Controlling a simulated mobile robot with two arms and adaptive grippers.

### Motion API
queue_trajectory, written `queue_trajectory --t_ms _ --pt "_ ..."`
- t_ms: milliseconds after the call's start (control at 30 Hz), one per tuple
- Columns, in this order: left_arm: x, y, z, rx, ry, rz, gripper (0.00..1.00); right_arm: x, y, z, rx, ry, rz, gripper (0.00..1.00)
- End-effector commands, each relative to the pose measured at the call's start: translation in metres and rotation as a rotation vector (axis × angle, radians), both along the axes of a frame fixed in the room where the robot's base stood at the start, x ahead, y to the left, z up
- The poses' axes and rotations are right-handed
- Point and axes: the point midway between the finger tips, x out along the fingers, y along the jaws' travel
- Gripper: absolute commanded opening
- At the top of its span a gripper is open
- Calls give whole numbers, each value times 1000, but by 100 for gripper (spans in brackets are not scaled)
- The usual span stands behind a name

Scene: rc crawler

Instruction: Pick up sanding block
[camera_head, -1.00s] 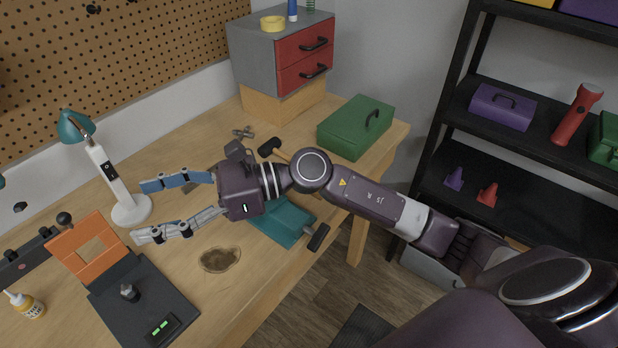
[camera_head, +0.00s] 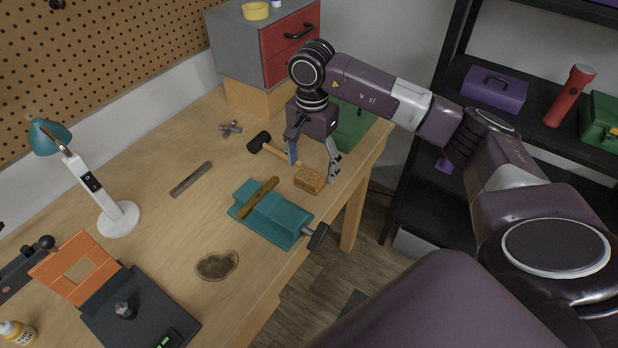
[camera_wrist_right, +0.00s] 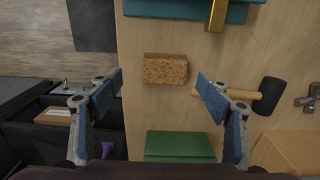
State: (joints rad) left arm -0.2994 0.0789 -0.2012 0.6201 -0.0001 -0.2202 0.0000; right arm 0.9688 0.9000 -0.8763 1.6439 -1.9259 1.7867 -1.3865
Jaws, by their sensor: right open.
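The sanding block (camera_head: 309,180) is a small tan-brown, cork-like block lying on the workbench, near its right edge. It also shows in the right wrist view (camera_wrist_right: 165,69), on bare wood above the middle of the picture. My right gripper (camera_head: 314,170) is open and empty. It points down over the bench beside the block. In the right wrist view its two blue-padded fingers (camera_wrist_right: 160,82) are spread wide, and the block shows between and a little beyond their tips, apart from both. My left gripper is not in view.
A teal vise (camera_head: 270,214) with a wooden-looking bar on it stands close in front of the block. A hammer (camera_head: 260,142) lies just behind it. A green toolbox (camera_head: 352,128) is behind my right gripper. The bench edge is close on the right.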

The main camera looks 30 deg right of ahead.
Motion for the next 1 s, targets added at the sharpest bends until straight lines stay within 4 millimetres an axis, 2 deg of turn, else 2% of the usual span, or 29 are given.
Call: queue_trajectory --t_ms 167,300,600,1000 --pt "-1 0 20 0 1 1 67 6 1 -21 3 4 -1 71" --pt "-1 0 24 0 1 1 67 7 0 -42 2 3 -1 71" --pt "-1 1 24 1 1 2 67 7 0 -50 3 -1 0 71" --pt "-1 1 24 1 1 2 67 7 1 -49 2 0 0 28"
